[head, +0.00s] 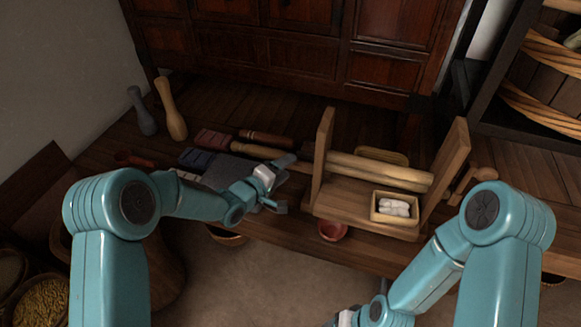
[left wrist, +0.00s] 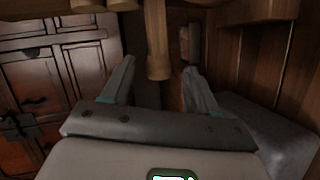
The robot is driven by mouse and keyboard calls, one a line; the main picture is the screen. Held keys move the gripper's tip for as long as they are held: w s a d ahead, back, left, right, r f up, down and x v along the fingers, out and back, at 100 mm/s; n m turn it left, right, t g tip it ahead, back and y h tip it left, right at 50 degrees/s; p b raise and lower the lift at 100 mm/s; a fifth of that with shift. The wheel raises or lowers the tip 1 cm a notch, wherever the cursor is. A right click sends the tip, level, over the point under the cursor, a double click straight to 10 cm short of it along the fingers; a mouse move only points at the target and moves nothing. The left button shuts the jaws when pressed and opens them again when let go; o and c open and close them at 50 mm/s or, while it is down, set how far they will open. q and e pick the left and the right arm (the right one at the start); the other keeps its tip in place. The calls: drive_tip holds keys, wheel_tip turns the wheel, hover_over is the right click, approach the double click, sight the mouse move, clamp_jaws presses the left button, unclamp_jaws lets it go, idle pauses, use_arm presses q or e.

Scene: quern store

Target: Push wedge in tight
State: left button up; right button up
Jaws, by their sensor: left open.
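My left gripper (head: 284,182) is open, just left of a wooden stand (head: 318,160) with two upright boards. Thick pale round bars (head: 385,168) run between the boards. In the left wrist view, the blunt end of a wooden peg (left wrist: 158,62) shows between the spread fingers of my left gripper (left wrist: 158,82); neither finger seems to touch it. I cannot tell for sure which piece is the wedge. My right arm reaches in at the lower right; only a bit of its gripper end (head: 346,318) shows at the bottom edge, its fingers cut off.
An open box with white pieces (head: 395,208) sits on the stand's front right. A red bowl (head: 332,231) is by the front edge. Dark blocks (head: 193,158), red blocks (head: 212,138) and two upright pestle-like tools (head: 171,110) stand left. A dark cabinet (head: 265,50) closes the back.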

use_arm(q)
drive_tip(key=shift+x, duration=1.7)
use_arm(e)
drive_tip(key=shift+d+f, duration=0.2)
drive_tip(key=shift+f, duration=0.15)
